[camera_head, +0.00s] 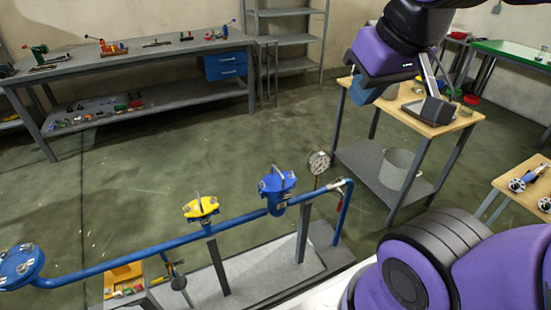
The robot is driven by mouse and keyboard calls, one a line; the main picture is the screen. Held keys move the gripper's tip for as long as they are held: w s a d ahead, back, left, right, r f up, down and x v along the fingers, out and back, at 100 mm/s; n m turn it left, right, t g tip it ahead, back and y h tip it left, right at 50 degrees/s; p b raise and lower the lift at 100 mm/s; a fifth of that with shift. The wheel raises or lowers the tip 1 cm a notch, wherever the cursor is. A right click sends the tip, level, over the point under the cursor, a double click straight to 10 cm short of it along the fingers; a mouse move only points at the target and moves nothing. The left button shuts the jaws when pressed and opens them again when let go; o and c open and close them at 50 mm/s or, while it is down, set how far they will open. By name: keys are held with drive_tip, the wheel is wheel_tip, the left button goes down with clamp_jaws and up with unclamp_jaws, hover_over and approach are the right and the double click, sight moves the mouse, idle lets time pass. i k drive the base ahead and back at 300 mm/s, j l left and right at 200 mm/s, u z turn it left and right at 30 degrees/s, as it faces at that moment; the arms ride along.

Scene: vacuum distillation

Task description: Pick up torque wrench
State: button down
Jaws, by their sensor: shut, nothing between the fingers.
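I cannot pick out the torque wrench with certainty in the head view. My arm comes down from the top right, and my gripper (433,100) appears as grey metal parts below the purple wrist, over the wooden-topped table (463,122). It looks shut and holds nothing that I can see. The wrist and gripper hide part of that tabletop. Several small tools lie on the left workbench (120,61), among them a long dark one (157,43), too small to identify.
A blue pipe (150,247) with a yellow valve (201,207), a blue valve (277,185) and a gauge (318,162) crosses the foreground. A grey bucket (399,169) stands on the wooden-topped table's lower shelf. A small table (510,188) stands at the right. Open floor lies left of centre.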

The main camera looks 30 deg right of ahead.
sight(543, 166)
drive_tip(key=z, duration=2.45)
drive_tip(key=i, duration=1.6)
